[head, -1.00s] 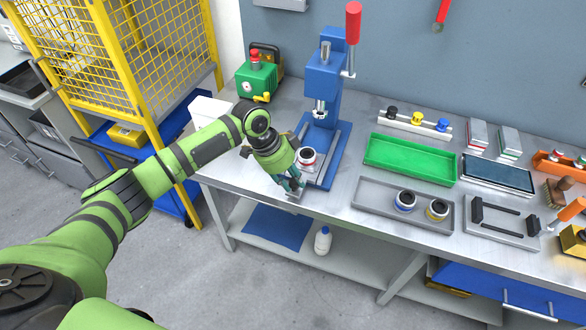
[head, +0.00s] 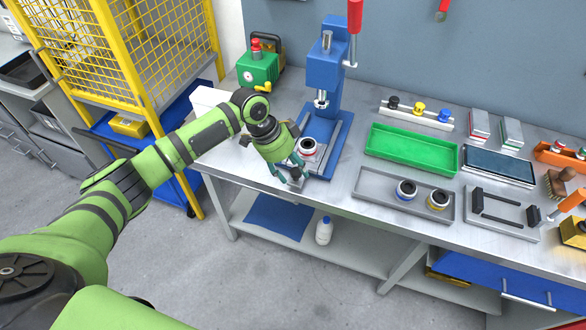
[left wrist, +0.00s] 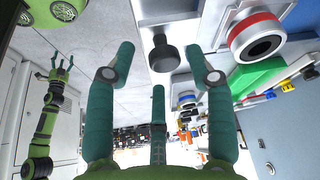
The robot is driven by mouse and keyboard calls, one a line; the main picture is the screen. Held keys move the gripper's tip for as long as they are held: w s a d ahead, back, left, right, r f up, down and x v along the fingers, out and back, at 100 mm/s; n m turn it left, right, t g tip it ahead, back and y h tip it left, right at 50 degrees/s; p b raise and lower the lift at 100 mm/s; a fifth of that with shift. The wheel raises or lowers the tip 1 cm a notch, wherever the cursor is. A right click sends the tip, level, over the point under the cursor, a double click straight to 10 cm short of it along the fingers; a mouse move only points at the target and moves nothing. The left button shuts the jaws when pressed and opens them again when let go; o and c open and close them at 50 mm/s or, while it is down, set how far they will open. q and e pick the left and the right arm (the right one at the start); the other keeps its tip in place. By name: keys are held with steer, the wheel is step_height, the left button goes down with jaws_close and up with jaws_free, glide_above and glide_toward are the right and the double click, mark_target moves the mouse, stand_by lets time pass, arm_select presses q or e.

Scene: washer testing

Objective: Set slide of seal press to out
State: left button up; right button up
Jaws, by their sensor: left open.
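The blue seal press (head: 323,72) stands upright at the back left of the bench. Its slide carries a white part with a red ring (head: 308,147), in front of the press column. The slide's dark knob (head: 295,173) is at the front end. My left gripper (head: 291,168) is open at the knob. In the left wrist view, the knob (left wrist: 164,54) shows between and beyond the spread fingertips, with no grip on it. The red-ringed part (left wrist: 257,38) is to its right. My right gripper (left wrist: 61,68) appears open, far off at the left; the head view does not show it.
A green tray (head: 410,150) and a grey tray (head: 378,191) with two ringed parts lie right of the press. A green machine (head: 258,68) stands behind left. A yellow cage (head: 165,45) is left of the bench. Free floor lies in front.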

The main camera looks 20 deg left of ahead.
arm_select(q)
steer(key=v, duration=1.1)
